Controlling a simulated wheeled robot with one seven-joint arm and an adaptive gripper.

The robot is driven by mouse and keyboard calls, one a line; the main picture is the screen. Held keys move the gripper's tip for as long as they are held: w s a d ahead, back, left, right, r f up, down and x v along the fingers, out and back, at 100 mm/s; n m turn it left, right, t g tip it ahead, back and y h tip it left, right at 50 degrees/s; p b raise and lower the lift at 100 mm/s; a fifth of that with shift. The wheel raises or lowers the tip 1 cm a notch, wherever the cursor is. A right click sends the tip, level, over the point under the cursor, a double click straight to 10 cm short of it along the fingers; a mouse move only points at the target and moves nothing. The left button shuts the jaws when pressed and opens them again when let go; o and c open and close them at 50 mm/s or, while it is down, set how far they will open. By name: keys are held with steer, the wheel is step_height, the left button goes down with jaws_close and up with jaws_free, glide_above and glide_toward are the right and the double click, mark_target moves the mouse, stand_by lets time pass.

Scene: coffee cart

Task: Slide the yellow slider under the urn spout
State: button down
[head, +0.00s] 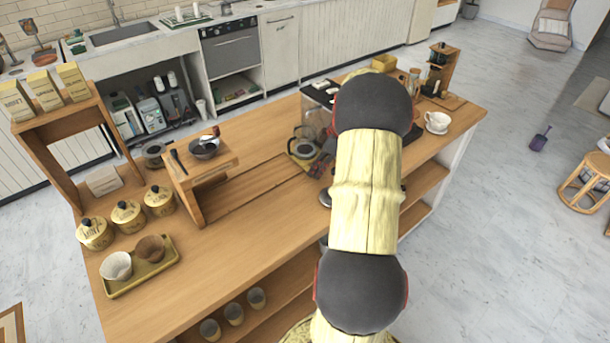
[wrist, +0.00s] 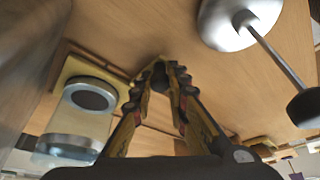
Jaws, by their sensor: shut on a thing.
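In the wrist view the yellow slider (wrist: 78,64) lies flat on the wooden cart top, left of my gripper. A clear vessel with a dark round disc (wrist: 90,100) stands on it. My gripper (wrist: 163,76) is shut on a small dark part beside the slider's right edge, which appears to be its handle. The join between them is hard to see. A large blurred grey surface (wrist: 22,55) fills the left edge and may be the urn. I cannot make out the spout.
A round metal piece (wrist: 222,22) with a rod and black knob lies close right of my gripper. The wooden cart (head: 240,240) has a small raised stand (head: 205,165) left of the carafe. A white cup (head: 437,119) stands at the far right. The front middle is clear.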

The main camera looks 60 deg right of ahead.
steer(key=shift+s+d+r, duration=0.1)
steer(key=shift+d, duration=0.45)
steer(key=c, duration=1.7)
jaws_free()
steer(key=shift+d, duration=0.1)
steer(key=shift+c, duration=0.2)
steer(key=v, duration=1.1)
steer(key=shift+s+r, duration=0.25)
steer(key=shift+r, duration=0.1)
